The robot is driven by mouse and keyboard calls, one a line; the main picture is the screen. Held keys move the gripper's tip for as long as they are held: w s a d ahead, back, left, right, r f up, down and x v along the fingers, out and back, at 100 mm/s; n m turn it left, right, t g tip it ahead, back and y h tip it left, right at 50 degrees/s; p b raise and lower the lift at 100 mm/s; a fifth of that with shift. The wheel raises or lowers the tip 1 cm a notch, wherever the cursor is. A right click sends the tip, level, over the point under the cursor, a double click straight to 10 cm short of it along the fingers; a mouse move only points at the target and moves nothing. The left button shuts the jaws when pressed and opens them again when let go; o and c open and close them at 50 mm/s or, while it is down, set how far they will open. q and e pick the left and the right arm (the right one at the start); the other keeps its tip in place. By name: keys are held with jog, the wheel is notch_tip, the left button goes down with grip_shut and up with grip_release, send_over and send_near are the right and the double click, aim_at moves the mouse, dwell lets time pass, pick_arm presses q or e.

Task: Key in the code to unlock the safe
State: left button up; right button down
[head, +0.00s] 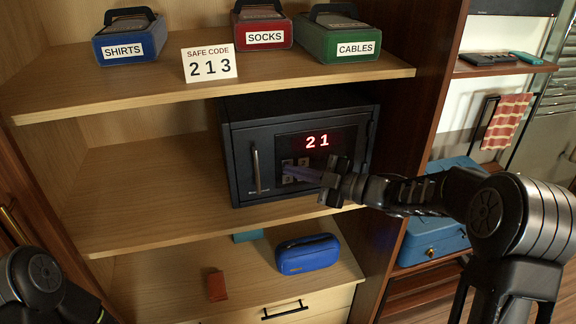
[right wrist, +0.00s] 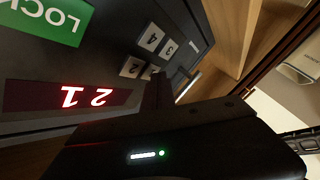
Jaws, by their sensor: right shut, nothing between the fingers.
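The dark safe (head: 238,140) stands on the middle shelf with its door shut. Its red display (head: 317,141) reads 21, and the same digits show upside down in the right wrist view (right wrist: 87,97). A white card (head: 209,65) on the shelf above reads SAFE CODE 213. My right gripper (head: 287,171) is shut and empty, its tips at the keypad (head: 303,162). In the right wrist view, keys 4 (right wrist: 150,37), 3 (right wrist: 168,48) and 2 (right wrist: 131,67) show; the finger partly hides another key. I cannot tell whether the tips touch a key. My left gripper is out of view.
A door handle (head: 255,167) sticks out left of the keypad. A green LOCK label (right wrist: 48,18) is on the safe. Labelled boxes, SHIRTS (head: 128,46), SOCKS (head: 264,31) and CABLES (head: 337,42), stand above. A blue case (head: 307,254) lies below. The shelf left of the safe is clear.

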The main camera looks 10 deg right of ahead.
jog(key=shift+s, duration=0.75)
jog(key=s, duration=0.5)
jog(key=shift+d, duration=0.2)
dwell(0.3)
dwell(2.2)
